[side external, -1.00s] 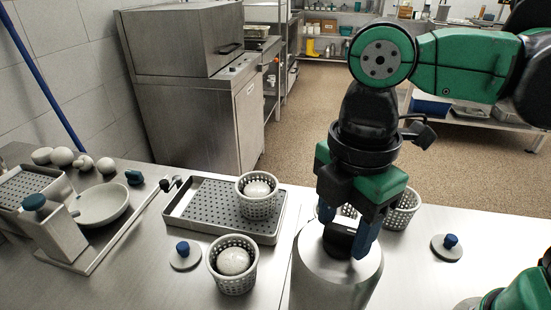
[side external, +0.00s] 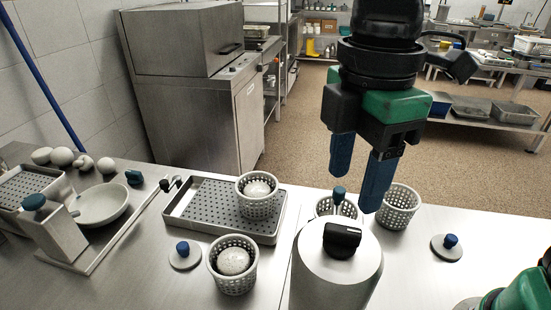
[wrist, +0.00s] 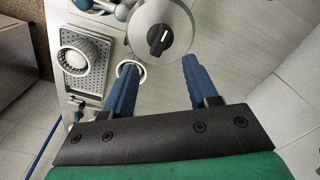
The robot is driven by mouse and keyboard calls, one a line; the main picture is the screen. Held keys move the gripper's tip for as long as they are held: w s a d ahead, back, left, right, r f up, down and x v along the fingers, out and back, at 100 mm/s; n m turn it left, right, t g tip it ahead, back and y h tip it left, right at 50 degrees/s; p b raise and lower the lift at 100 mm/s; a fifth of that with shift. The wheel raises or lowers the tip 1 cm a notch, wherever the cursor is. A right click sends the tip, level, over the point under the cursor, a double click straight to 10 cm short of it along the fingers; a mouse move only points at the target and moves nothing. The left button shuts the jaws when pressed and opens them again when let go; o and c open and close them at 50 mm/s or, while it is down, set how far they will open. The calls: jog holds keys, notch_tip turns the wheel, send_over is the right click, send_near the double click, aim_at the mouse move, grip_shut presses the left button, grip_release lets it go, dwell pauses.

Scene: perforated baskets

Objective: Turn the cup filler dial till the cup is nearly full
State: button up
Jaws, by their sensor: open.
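The filler is a large pale cylinder (side external: 325,275) with a black dial (side external: 343,236) on its top. In the wrist view the dial (wrist: 160,40) has a white mark pointing up and to the right. My gripper (side external: 355,188) is open and empty. Its two blue fingers hang above and apart from the dial. In the wrist view my gripper (wrist: 160,65) has its fingertips spread on either side, below the dial in the picture. I cannot pick out a cup being filled or see any fill level.
Perforated baskets (side external: 398,208) stand behind the cylinder, one partly hidden. Two more baskets (side external: 233,272) hold round pale contents, one standing on a perforated tray (side external: 200,205). Lids with blue knobs (side external: 447,246) lie on the steel counter. A pale bowl (side external: 103,204) is at left.

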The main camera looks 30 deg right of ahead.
aim_at(344, 229)
jog(key=shift+o, duration=2.4)
jog(key=shift+n, duration=0.3)
jog(key=n, duration=0.6)
jog(key=shift+f, duration=0.4)
jog(key=n, duration=0.3)
jog(key=shift+f+n, duration=0.15)
jog(key=shift+n, duration=0.15)
jog(key=shift+f+n, duration=0.15)
jog(key=shift+n, duration=0.15)
jog(key=shift+f, duration=2.7)
grip_shut()
